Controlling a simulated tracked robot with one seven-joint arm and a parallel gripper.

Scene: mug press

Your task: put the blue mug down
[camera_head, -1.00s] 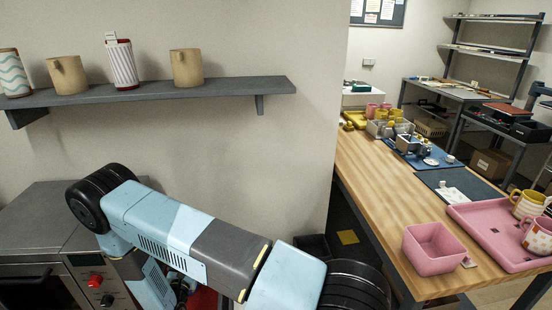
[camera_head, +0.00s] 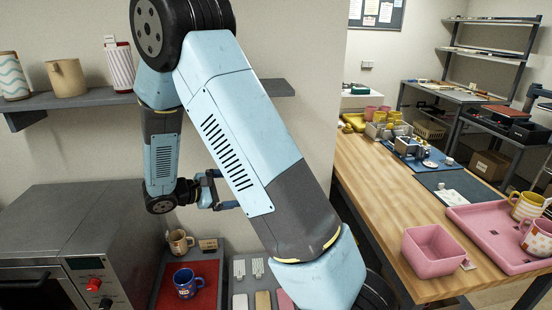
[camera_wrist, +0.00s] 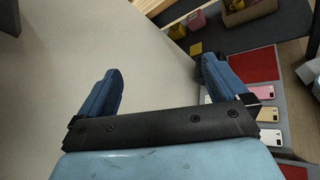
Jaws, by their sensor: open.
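The blue mug (camera_head: 185,284) stands upright on a red mat (camera_head: 208,274) beside the oven, low in the head view. It has a pale pattern on its side, and nothing grips it. My gripper (camera_head: 229,190) is raised above and to the right of the mug, well apart from it. The wrist view shows both blue fingers spread with nothing between them (camera_wrist: 162,70). I cannot make out the blue mug in the wrist view.
A beige mug (camera_head: 180,241) stands behind the blue one. Flat pale items (camera_head: 263,299) lie right of the mat. The oven (camera_head: 75,255) stands left and a wall shelf (camera_head: 85,98) holds mugs above. A wooden table (camera_head: 378,190) with a pink bin (camera_head: 432,250) is at right.

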